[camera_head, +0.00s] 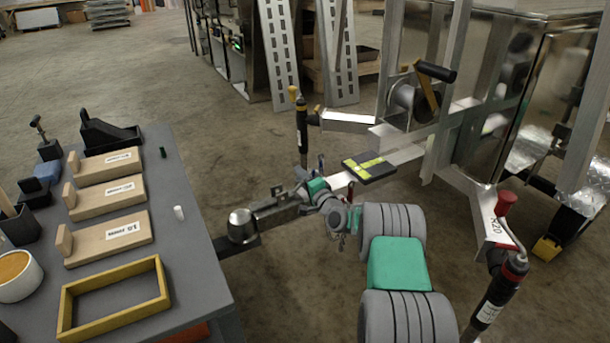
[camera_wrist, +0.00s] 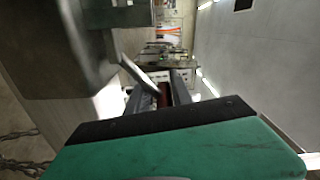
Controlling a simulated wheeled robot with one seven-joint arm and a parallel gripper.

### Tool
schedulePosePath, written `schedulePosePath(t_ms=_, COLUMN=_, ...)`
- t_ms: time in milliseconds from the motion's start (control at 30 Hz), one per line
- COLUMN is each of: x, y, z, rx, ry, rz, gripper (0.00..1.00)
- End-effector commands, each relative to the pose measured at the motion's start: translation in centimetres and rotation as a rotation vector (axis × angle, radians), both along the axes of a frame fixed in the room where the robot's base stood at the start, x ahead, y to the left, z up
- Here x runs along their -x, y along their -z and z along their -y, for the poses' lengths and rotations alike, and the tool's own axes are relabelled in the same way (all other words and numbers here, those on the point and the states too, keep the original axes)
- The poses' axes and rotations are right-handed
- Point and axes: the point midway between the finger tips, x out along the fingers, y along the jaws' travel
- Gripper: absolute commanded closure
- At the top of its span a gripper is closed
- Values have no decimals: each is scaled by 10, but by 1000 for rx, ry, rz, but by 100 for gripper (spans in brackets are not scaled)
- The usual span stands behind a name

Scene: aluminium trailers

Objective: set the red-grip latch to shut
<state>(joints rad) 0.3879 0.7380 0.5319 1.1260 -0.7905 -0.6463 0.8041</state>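The trailer coupler (camera_head: 270,212) is a grey metal bar reaching left from the trailer's drawbar to a round ball-like end beside the table. My gripper (camera_head: 308,184) is at the coupler's right part, and its green wrist hides much of what is there. In the wrist view, my two dark fingers (camera_wrist: 158,92) stand a little apart. A small dark-red piece (camera_wrist: 162,94), perhaps the red grip, shows between them. A pale slanted bar (camera_wrist: 138,74) is close to the left finger. I cannot tell whether the fingers touch the red piece, or the latch's position.
A grey table (camera_head: 190,245) with wooden blocks, a yellow frame (camera_head: 115,298) and a cup (camera_head: 18,275) stands left. A black-yellow pad (camera_head: 369,166) lies by the drawbar. Open floor lies behind.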

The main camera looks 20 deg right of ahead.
Motion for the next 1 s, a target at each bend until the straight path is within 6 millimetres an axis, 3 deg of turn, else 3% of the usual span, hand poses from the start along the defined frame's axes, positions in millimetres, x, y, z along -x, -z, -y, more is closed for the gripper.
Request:
schedulePosePath(t_ms=133, x=0, y=-1, z=8, rx=3, ry=11, rz=2, gripper=61)
schedulePosePath(t_ms=433, x=4, y=-3, z=13, rx=3, ry=18, rz=4, gripper=60)
schedulePosePath(t_ms=800, x=69, y=-4, z=24, rx=3, ry=16, rz=2, gripper=60)
schedulePosePath(t_ms=1000, x=77, y=-2, z=24, rx=2, ry=13, rz=3, gripper=60)
